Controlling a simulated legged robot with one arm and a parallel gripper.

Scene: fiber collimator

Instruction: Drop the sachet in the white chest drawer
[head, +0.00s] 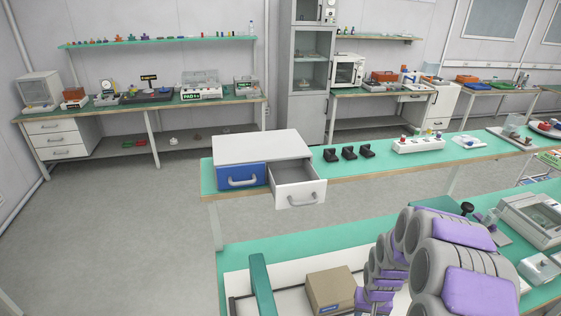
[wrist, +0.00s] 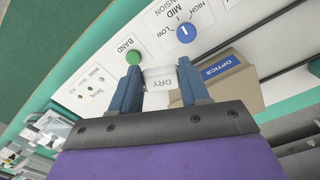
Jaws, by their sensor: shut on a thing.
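The small white sachet marked DRY (wrist: 160,81) is between the two blue fingers of my gripper (wrist: 160,72) in the wrist view, and the gripper is shut on it. In the head view my arm fills the lower right, and the sachet and fingertips cannot be made out there. The white chest drawer (head: 300,193) is pulled out at the right of a grey-topped chest (head: 262,147) on the green bench. Its inside looks empty from here. The blue drawer (head: 241,176) beside it is shut.
A white panel with a dial (wrist: 185,32) and green button lies beyond my fingers. Black holders (head: 349,153) stand right of the chest.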

